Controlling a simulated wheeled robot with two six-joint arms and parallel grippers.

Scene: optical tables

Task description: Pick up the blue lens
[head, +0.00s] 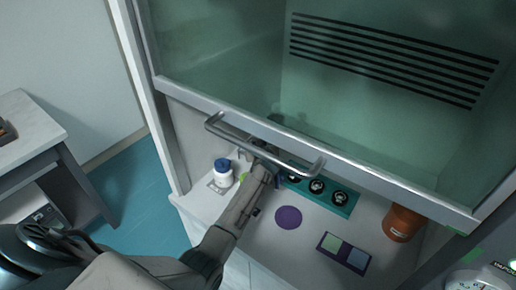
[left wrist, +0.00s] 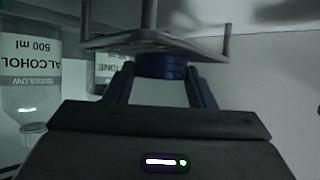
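A blue round disc (left wrist: 160,66), which looks like the blue lens, sits between the fingers of my left gripper (left wrist: 160,80) in the left wrist view. The fingers flank it closely; whether they press on it I cannot tell. A grey plate with upright posts (left wrist: 150,42) is right by the disc. In the head view my left arm reaches under the hood's sash, and the gripper (head: 268,160) is partly hidden behind the sash handle. I cannot make out the disc there. My right gripper is not in view.
The sash handle (head: 262,146) crosses just over my left arm. An alcohol bottle (left wrist: 30,85) stands left.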

